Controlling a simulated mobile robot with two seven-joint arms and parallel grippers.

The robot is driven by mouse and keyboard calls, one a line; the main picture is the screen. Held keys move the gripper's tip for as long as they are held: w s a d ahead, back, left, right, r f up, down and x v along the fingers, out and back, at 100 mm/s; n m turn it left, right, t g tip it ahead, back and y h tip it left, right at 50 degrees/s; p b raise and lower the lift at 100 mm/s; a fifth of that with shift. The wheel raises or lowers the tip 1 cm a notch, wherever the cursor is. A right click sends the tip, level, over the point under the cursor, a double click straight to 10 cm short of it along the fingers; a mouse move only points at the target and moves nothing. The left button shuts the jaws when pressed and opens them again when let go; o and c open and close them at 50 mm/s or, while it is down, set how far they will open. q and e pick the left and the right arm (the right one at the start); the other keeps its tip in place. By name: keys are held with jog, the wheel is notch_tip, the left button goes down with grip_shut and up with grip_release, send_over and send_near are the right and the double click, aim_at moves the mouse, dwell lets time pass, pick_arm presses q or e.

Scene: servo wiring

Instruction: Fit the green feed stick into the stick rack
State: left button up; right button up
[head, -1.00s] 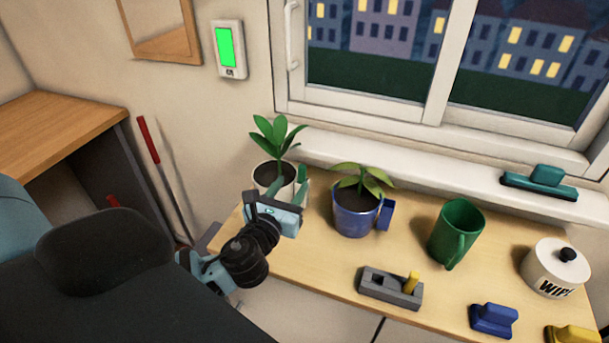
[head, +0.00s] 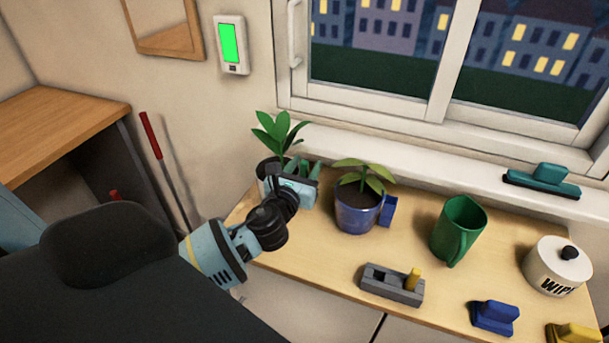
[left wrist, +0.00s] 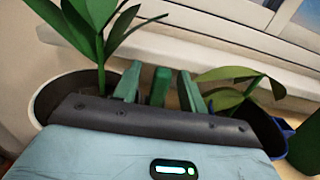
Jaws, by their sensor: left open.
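The green feed stick (left wrist: 160,86) shows in the left wrist view as a dark green upright bar between my left gripper's two paler fingers, with gaps on both sides. Its lower end is hidden behind the gripper body. My left gripper (head: 304,168) is open around the stick, at the left end of the table between the two plants; it also fills the lower left wrist view (left wrist: 160,88). The grey stick rack (head: 385,288) lies near the table's front, with a yellow stick (head: 413,278) upright in its right part and an opening at its left. My right gripper is out of view.
A blue pot with a plant (head: 357,214) stands close right of the gripper; a pale pot's plant (head: 280,132) is behind it. A green mug (head: 458,230), white canister (head: 557,266) and blue block (head: 494,316) stand further right. Bare tabletop lies around the rack.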

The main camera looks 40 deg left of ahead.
pick_arm(q)
grip_shut()
